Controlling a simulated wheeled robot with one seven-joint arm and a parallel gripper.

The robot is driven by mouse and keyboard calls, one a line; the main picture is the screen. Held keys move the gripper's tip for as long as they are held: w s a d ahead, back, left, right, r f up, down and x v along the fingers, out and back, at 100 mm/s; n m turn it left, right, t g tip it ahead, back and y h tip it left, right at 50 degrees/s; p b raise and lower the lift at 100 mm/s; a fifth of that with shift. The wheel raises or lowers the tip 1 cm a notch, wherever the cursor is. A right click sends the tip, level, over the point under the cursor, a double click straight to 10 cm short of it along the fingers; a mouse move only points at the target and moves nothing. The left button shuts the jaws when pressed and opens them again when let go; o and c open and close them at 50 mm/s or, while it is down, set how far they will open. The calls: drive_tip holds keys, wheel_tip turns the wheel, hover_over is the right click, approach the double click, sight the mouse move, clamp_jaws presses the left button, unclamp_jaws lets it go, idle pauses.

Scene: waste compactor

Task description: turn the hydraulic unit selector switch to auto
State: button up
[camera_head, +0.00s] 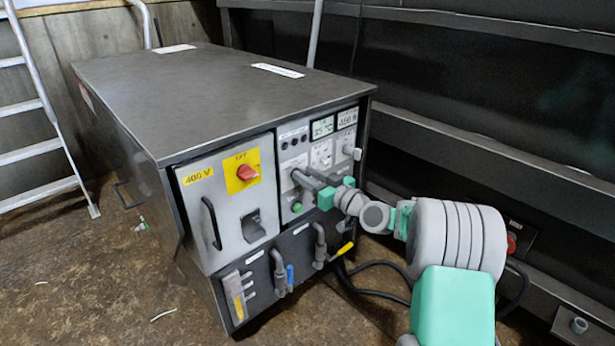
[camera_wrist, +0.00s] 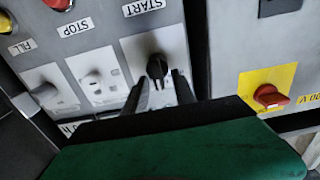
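In the wrist view a dark selector knob (camera_wrist: 157,68) sits on a pale plate near the START label. My gripper (camera_wrist: 159,82) has its two dark fingers apart, one on each side of the knob's lower part. Whether they touch it cannot be told. In the head view my gripper (camera_head: 302,181) reaches the front panel of the grey hydraulic unit (camera_head: 220,95), and its fingers hide the knob. The knob's position marks are too small to read.
A red switch (camera_head: 247,173) on a yellow plate and a 400 V door stand left of my gripper. A green button (camera_head: 297,207) is just below it. Valves with blue and yellow handles (camera_head: 345,248) and black hoses (camera_head: 375,290) lie lower. A ladder (camera_head: 45,110) leans at left.

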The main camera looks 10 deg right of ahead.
clamp_jaws()
drive_tip(key=shift+m, duration=0.5)
drive_tip(key=m+p, duration=0.2)
drive_tip(key=m, duration=0.1)
drive_tip(key=shift+w+d, duration=0.15)
drive_tip(key=shift+d, duration=0.15)
drive_tip(key=m+p, duration=0.2)
drive_tip(key=m, duration=0.1)
drive_tip(key=shift+w+d+f, duration=0.1)
drive_tip(key=shift+d+f, duration=0.05)
drive_tip(key=shift+d, duration=0.05)
drive_tip(key=shift+f+m+p, duration=0.2)
drive_tip(key=shift+m+p, duration=0.15)
drive_tip(key=shift+m, duration=0.65)
drive_tip(key=shift+o, duration=0.4)
unclamp_jaws()
